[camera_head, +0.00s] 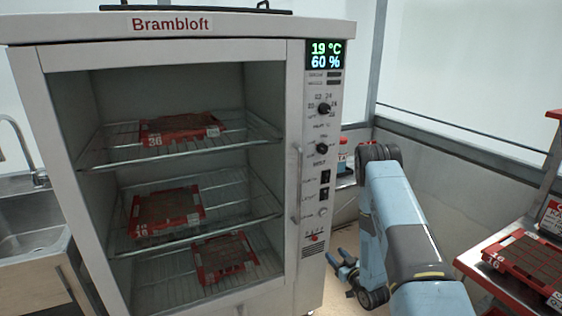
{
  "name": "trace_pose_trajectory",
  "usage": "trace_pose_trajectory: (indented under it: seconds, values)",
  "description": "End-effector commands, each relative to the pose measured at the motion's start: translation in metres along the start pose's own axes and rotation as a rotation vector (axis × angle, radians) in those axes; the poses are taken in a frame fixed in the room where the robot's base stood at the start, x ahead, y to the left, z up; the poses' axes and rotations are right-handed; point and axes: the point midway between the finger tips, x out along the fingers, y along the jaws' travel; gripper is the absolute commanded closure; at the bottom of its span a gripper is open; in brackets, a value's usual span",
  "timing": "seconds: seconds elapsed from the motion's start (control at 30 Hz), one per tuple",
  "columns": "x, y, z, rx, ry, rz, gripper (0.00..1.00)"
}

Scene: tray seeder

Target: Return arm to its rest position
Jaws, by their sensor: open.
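My arm is blue and grey and stands folded in the right half of the view, in front of the corner beside the cabinet. My gripper (338,262) is low, just right of the cabinet's lower right side, with its blue fingers apart and nothing seen between them. Part of the gripper is hidden behind my own arm. The white Brambloft cabinet (295,160) stands to the left of the arm. Its front shows the shelves inside, and its display reads 19 °C and 60 %.
Red trays sit on the cabinet's wire shelves: an upper one (180,128), a middle one (166,211) and a lower one (225,257). Another red tray (525,262) lies on a red-edged bench at the right. A metal sink (30,225) is at far left. Bare floor shows near the gripper.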

Motion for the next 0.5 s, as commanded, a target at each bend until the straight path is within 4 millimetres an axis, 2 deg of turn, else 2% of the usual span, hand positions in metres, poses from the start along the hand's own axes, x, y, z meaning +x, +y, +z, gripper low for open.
trace_pose_trajectory:
  seconds: [0.03, 0.2, 0.5]
  values:
    - [0.008, 0.004, -0.015, -0.014, -0.012, 0.006, 0.49]
    - [0.029, 0.017, -0.057, -0.051, -0.083, 0.034, 0.49]
    - [0.047, 0.035, -0.133, -0.095, -0.208, 0.095, 0.49]
